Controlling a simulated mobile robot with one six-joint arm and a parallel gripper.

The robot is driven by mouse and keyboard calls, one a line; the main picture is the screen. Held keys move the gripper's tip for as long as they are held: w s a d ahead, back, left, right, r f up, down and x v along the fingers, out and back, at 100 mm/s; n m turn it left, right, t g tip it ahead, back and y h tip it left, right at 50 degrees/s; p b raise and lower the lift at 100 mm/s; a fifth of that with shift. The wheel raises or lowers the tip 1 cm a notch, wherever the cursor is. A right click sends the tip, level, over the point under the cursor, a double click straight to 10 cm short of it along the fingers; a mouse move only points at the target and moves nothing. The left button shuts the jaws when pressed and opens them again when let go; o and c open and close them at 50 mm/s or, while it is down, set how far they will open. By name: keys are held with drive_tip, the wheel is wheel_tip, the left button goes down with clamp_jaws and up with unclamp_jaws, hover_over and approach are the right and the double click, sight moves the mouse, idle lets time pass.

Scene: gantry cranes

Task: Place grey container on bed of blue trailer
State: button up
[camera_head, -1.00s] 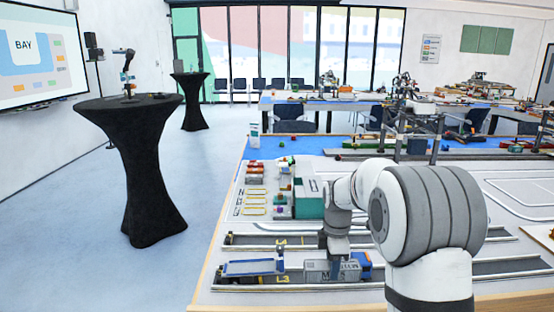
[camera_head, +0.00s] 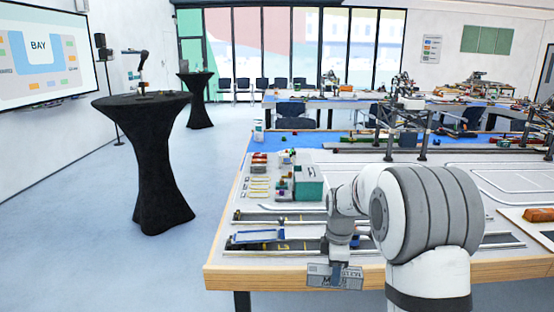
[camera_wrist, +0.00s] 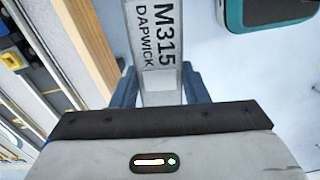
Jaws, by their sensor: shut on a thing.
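The grey container (camera_head: 335,276), lettered M315 DAPWICK, is held in my gripper (camera_head: 345,258). In the head view it appears just in front of the table's front edge, over the floor. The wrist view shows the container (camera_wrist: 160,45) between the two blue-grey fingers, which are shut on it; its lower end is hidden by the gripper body. The blue trailer (camera_head: 257,236) stands on the track near the table's front left, to the left of and behind the container. Its bed looks bare.
A blue vehicle part (camera_head: 366,242) shows behind my arm on the same track. The wooden table edge (camera_head: 260,276) lies between the container and the track. Colored blocks and a green-and-white box (camera_head: 307,183) stand farther back.

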drive_tip(key=shift+a+f+m, duration=0.1)
drive_tip(key=shift+f+m, duration=0.25)
drive_tip(key=shift+m, duration=0.05)
drive_tip(key=shift+s+f+m+p, duration=0.25)
drive_tip(key=shift+s+m+p, duration=0.05)
drive_tip(key=shift+m, duration=0.1)
drive_tip(key=s+f+m+p, duration=0.4)
drive_tip(key=f+m, duration=0.6)
drive_tip(key=m, duration=0.5)
drive_tip(key=shift+s+f+p, duration=0.4)
drive_tip(key=shift+s, duration=0.7)
